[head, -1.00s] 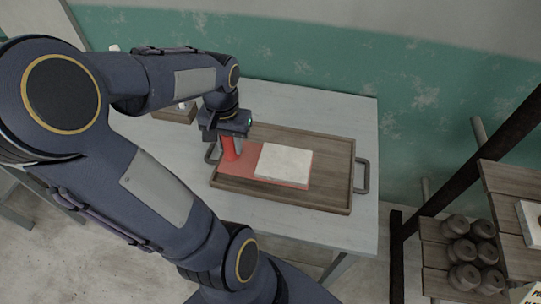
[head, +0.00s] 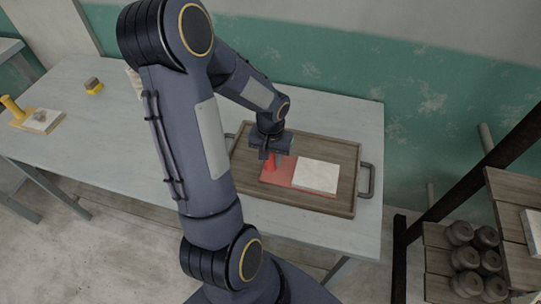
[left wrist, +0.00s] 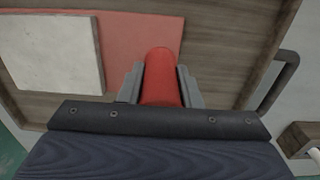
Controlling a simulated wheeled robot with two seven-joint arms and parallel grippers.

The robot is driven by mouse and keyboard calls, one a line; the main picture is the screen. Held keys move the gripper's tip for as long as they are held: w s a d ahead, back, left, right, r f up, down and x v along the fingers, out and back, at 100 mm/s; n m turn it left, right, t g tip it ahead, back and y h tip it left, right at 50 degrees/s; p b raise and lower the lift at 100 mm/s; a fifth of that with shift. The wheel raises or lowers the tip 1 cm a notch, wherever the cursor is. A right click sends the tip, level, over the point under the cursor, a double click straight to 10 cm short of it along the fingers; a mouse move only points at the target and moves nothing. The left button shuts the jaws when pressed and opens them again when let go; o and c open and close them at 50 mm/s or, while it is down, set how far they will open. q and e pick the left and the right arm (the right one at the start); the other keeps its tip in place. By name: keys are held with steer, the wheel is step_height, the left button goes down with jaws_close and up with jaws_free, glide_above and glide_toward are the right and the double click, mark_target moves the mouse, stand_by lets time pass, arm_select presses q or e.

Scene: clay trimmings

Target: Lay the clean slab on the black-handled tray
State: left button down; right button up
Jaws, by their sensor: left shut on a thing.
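A white slab (head: 316,175) lies flat on a red board (head: 280,172) and looks clean. The board has an upright red handle (head: 269,164). My left gripper (head: 274,156) is shut on this handle; in the left wrist view the fingers flank the red handle (left wrist: 160,80). The board and slab are over the middle of the brown wooden tray (head: 345,155) with dark handles (head: 367,180). I cannot tell whether the board touches the tray. My right gripper is not in view.
At the table's (head: 100,130) left end, a yellow-handled board (head: 18,122) bears a pale slab with a grey lump (head: 39,116). A yellow-and-dark block (head: 93,86) lies behind. A rack with dark round pieces (head: 465,257) stands right. A wooden block (left wrist: 303,138) shows in the wrist view.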

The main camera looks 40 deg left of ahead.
arm_select(q)
steer(key=shift+f, duration=0.2)
steer(key=c, duration=1.1)
jaws_free()
steer(key=shift+r, duration=0.1)
steer(key=shift+o, duration=0.2)
step_height(320, 180, up, 12)
steer(key=shift+r, duration=0.1)
steer(key=s+d+r+m+t+h, duration=0.2)
steer(key=s+d, duration=0.3)
steer(key=d, duration=0.2)
steer(key=s+d+r+m+t+h, duration=0.1)
steer(key=s+d+r+m+t, duration=0.1)
steer(key=s+d, duration=0.4)
steer(key=shift+d+r+t+h, duration=0.4)
steer(key=shift+d+r+t, duration=0.3)
steer(key=shift+d, duration=0.55)
steer(key=shift+f, duration=0.1)
